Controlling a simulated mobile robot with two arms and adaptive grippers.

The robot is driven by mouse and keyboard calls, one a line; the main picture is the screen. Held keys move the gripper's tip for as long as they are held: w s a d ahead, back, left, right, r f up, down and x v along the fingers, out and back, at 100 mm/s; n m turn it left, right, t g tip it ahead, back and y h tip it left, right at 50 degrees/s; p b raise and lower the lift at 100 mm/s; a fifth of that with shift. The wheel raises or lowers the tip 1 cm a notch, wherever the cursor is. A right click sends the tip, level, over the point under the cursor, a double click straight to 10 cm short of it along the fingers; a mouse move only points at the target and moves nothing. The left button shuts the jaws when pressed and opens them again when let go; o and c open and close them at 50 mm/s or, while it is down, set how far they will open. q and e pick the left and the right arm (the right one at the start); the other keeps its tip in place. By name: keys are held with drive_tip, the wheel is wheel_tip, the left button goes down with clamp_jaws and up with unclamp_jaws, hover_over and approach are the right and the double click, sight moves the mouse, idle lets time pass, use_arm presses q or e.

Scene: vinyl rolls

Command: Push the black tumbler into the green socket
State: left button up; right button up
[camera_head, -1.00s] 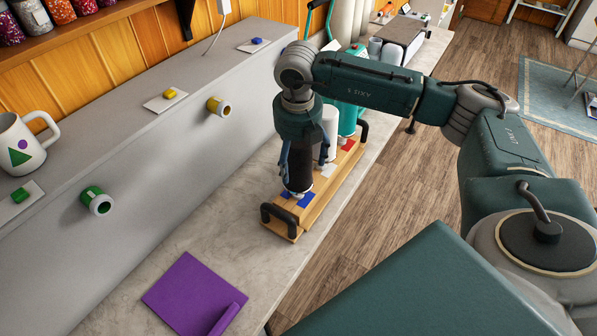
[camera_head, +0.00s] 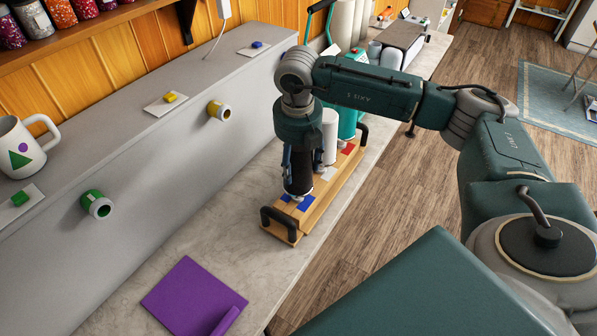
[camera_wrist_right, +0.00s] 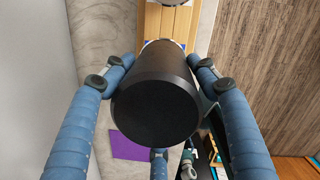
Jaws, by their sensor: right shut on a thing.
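The black tumbler (camera_head: 299,174) stands upright at the near end of a wooden tray (camera_head: 282,236). My right gripper (camera_head: 298,180) points down from above it, with its blue fingers shut around its sides. In the right wrist view the tumbler's dark round end (camera_wrist_right: 155,112) sits between the fingers (camera_wrist_right: 155,85). The green socket (camera_head: 97,203) is a short green cylinder with a pale rim and dark opening, sticking out of the grey wall panel at the left. It is well apart from the tumbler. My left gripper is not in view.
A white tumbler (camera_head: 329,138) and a teal one (camera_head: 349,120) stand further back on the tray. A yellow socket (camera_head: 219,110) is on the same panel. A purple mat (camera_head: 188,298) with a rolled edge lies in front. The counter between tray and panel is clear.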

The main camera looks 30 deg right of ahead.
drive_tip(key=shift+w+r, duration=0.1)
drive_tip(key=shift+r, duration=0.1)
drive_tip(key=shift+r+p, duration=2.05)
drive_tip(key=shift+r, duration=1.55)
drive_tip(key=shift+f, duration=0.1)
